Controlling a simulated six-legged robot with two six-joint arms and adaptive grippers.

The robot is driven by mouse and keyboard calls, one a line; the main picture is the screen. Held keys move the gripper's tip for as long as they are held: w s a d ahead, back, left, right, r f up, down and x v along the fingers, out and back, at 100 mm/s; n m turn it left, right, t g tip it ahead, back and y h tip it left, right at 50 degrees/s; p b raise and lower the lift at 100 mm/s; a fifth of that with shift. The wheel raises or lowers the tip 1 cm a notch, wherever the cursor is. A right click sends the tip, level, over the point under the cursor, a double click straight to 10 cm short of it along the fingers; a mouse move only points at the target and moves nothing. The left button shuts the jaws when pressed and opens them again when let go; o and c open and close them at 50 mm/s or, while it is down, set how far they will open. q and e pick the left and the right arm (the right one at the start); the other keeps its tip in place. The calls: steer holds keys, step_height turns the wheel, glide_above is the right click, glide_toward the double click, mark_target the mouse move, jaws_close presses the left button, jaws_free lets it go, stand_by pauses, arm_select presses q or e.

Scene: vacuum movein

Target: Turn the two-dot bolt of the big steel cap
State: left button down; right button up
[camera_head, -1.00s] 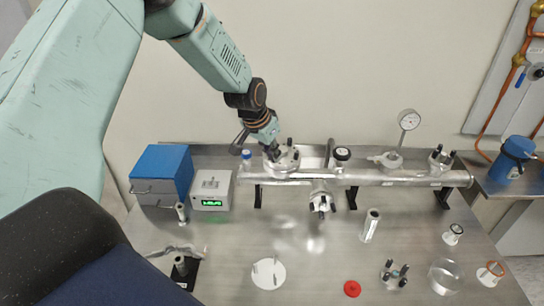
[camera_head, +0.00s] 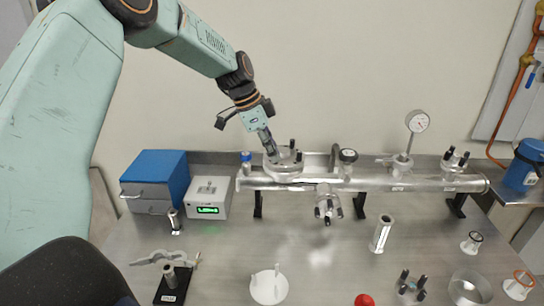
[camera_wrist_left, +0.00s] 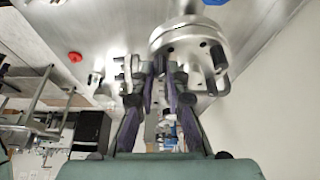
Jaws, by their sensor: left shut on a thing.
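The big steel cap (camera_head: 285,168) sits on top of the left end of the horizontal steel pipe. Dark bolts stand on it, one at its right side (camera_head: 299,156). My left gripper (camera_head: 270,150) comes down steeply at the cap's left side. In the left wrist view the cap (camera_wrist_left: 192,38) is a round, shiny flange, and my left gripper (camera_wrist_left: 160,68) has its fingers close together at the rim. They are shut on a bolt there, which the fingers mostly hide. I cannot make out any dot marks. My right gripper is out of view.
A blue box (camera_head: 155,176) and a white display unit (camera_head: 209,197) stand left of the pipe (camera_head: 385,184). A gauge (camera_head: 417,122) rises at right. A clamped side port (camera_head: 327,205) faces forward. A steel cylinder (camera_head: 381,234) and a white disc (camera_head: 268,287) stand in front.

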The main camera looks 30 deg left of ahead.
arm_select(q)
steer(key=m+g, duration=0.1)
steer(key=m, duration=0.1)
steer(key=shift+w+m, duration=0.1)
steer(key=shift+m, duration=0.3)
steer(key=m+g, duration=0.1)
steer(key=m, duration=0.1)
steer(key=shift+w+m+h, duration=0.1)
steer(key=shift+m+h, duration=0.3)
steer(key=m+g+p, duration=0.2)
steer(key=m, duration=0.3)
steer(key=shift+w+f, duration=0.1)
steer(key=shift+f, duration=0.05)
steer(key=shift+d+m+g+y+p, duration=0.1)
steer(key=shift+m+g+y+p, duration=0.55)
steer(key=shift+m, duration=1.15)
steer(key=shift+f+m+g, duration=0.15)
steer(key=shift+m+g, duration=0.1)
steer(key=shift+m, duration=0.05)
steer(key=c, duration=1.6)
jaws_free()
steer(key=shift+c, duration=0.2)
steer(key=shift+w, duration=0.1)
steer(key=shift+r, duration=0.25)
steer(key=shift+h+b, duration=0.25)
steer(key=shift+b, duration=0.05)
